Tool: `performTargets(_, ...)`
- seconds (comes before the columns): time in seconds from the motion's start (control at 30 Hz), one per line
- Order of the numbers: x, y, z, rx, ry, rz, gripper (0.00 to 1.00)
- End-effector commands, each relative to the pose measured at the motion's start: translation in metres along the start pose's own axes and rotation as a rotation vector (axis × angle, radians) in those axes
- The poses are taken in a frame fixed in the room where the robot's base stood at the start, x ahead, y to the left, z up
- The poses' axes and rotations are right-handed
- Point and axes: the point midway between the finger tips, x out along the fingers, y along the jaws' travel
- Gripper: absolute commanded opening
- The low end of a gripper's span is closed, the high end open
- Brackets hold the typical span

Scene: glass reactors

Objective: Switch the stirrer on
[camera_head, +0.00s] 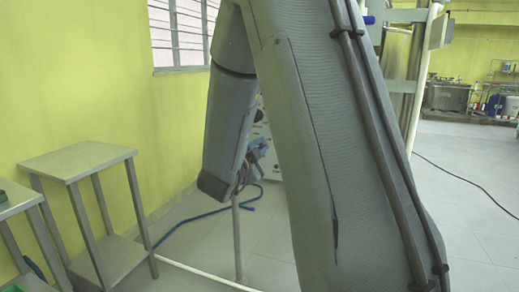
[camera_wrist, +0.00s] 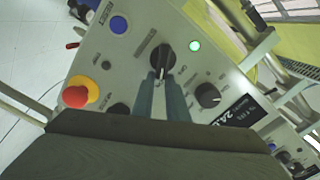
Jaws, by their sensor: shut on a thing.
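In the wrist view a grey control panel (camera_wrist: 140,68) fills the upper middle. A black rotary switch (camera_wrist: 162,55) sits at its centre, with small labels around it that are too small to read surely. My gripper (camera_wrist: 161,80) is shut on this switch, its two fingers reaching up from below. A lit green lamp (camera_wrist: 194,46) is just to the switch's upper right. In the head view my gripper (camera_head: 256,151) is small and partly hidden by my arm, against the panel (camera_head: 266,132), which is mostly hidden too.
A red emergency stop (camera_wrist: 76,96) on yellow, a blue reset button (camera_wrist: 118,25), another black knob (camera_wrist: 208,95) and a display (camera_wrist: 240,113) surround the switch. In the head view a metal table (camera_head: 78,160) stands left; a blue hose (camera_head: 190,219) lies on the floor.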

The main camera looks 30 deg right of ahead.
Motion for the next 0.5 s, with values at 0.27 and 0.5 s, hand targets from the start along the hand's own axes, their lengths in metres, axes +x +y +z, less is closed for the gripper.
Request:
performTargets(0.27, -0.0030, 0.0042, 0.0086, 0.005, -0.023, 0.005, 0.00)
performTargets(0.5, -0.0033, 0.0033, 0.0095, 0.005, -0.024, 0.003, 0.18)
